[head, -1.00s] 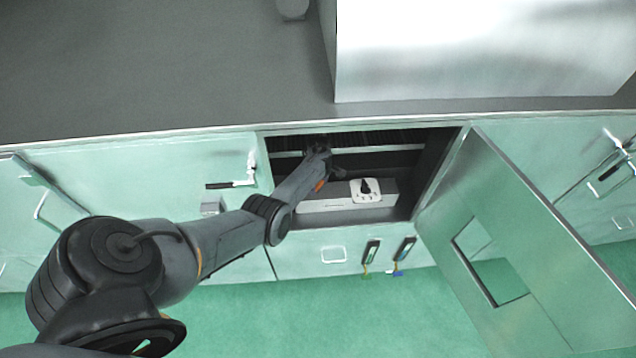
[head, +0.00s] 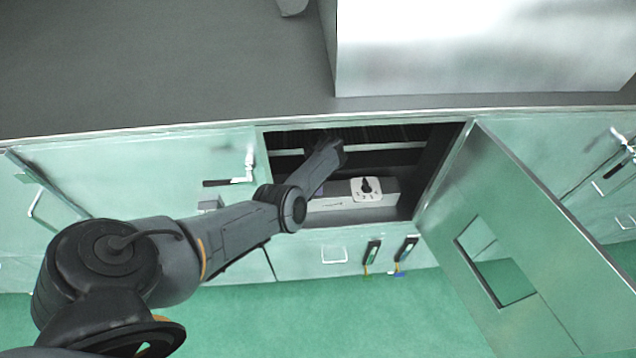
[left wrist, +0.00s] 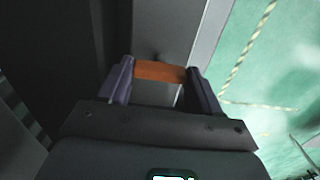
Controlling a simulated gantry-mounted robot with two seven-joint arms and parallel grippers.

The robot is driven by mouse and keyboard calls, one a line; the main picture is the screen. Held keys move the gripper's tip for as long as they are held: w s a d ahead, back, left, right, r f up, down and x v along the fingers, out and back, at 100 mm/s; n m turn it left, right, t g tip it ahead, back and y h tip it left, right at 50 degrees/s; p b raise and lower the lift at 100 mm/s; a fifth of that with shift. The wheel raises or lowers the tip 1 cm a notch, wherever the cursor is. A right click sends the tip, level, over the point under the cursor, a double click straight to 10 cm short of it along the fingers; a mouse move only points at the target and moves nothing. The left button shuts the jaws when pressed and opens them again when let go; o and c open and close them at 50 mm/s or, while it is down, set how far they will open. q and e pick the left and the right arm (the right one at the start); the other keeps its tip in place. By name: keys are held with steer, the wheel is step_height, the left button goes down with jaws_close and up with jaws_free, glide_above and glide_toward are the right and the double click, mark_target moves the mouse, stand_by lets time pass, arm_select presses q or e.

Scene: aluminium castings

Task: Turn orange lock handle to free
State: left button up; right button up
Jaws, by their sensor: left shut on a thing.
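The orange lock handle (left wrist: 160,72) shows in the left wrist view, spanning the gap between the two fingers of my left gripper (left wrist: 160,80). The gripper is shut on it, one finger at each end. In the head view my left arm reaches into the open cabinet, and the gripper (head: 318,190) is mostly hidden behind the arm's last link. The orange handle cannot be made out in the head view. A grey box with a white plate and a black knob (head: 367,187) sits in the cabinet right of my arm. My right gripper is not in view.
The cabinet door (head: 530,240) stands open to the right, with a square window. The cabinet's side wall (head: 440,165) and frame bound the opening. A grey worktop (head: 160,70) lies above, with a large white box (head: 480,50) on it. Green floor is clear below.

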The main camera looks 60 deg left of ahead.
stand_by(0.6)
arm_select(q)
steer(key=o, duration=1.1)
steer(key=shift+c, duration=0.2)
step_height(320, 180, up, 8)
steer(key=shift+f+p, duration=0.25)
steer(key=shift+p, duration=0.75)
